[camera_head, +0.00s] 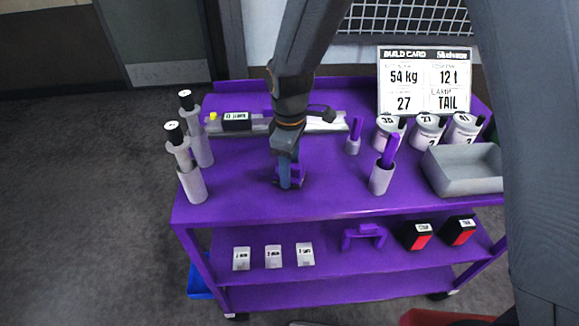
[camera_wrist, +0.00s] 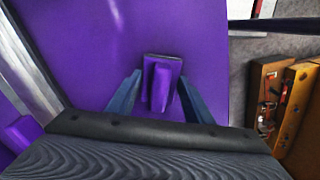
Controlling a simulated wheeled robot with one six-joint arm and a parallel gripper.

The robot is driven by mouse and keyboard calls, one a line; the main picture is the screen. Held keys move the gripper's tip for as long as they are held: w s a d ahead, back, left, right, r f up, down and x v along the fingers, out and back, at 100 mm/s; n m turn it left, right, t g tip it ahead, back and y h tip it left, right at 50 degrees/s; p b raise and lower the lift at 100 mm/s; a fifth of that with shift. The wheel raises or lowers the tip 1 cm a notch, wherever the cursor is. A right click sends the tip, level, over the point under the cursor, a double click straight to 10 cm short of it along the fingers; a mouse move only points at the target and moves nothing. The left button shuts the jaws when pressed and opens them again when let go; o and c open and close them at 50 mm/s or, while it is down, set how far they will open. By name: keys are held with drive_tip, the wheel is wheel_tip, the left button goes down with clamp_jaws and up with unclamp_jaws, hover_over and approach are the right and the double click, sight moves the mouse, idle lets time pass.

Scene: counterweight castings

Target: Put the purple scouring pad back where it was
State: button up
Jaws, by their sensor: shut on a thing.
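The purple scouring pad (camera_wrist: 161,84) shows in the wrist view as a purple block with a raised grip, against the purple cart top. My gripper (camera_wrist: 160,96) has one blue finger on each side of it and is shut on it. In the head view my gripper (camera_head: 287,180) points down at the middle of the cart top (camera_head: 240,190), with purple parts of the pad showing around the fingers. I cannot tell whether the pad touches the surface.
Behind my gripper is a pale rail (camera_head: 325,124) with a black labelled block (camera_head: 236,121). Grey posts (camera_head: 191,180) stand left. A cup with a purple handle (camera_head: 381,180), labelled canisters (camera_head: 427,132) and a grey tray (camera_head: 465,170) stand right. Cart top beside my gripper is clear.

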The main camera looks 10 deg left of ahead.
drive_tip(key=shift+f, duration=0.3)
drive_tip(key=o, duration=1)
drive_tip(key=shift+r, duration=0.1)
wheel_tip(320, 180, up, 12)
drive_tip(key=b, duration=0.3)
drive_tip(key=shift+r, duration=0.15)
